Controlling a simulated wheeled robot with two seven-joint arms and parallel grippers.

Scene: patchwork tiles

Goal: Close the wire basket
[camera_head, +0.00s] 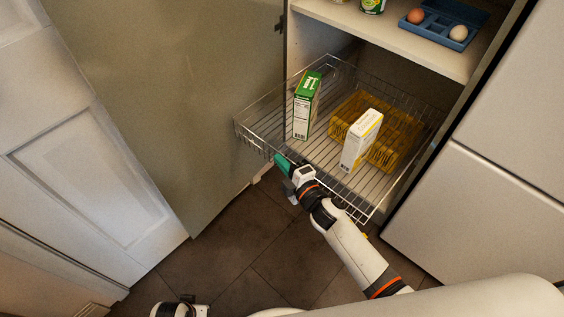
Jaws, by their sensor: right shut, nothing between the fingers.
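The wire basket (277,145) is pulled out from the lower part of the cabinet and holds several items. A green and white box (306,106) stands at its left side. A white and yellow box (361,140) stands at the middle, beside an amber rack-like item (405,133). My right gripper (280,162) is at the basket's front edge with its green fingertips shut and empty. Whether it touches the wire I cannot tell. Part of the front rim is hidden behind my right arm. My left gripper cannot be made out; only a white part of me shows at the bottom edge.
The cabinet door (190,90) stands open on the left of the basket. A shelf (395,35) above holds a blue egg tray (436,32) with two eggs and a can (372,6). White cabinet fronts (480,200) are on the right. Dark tiled floor (235,240) lies clear in front.

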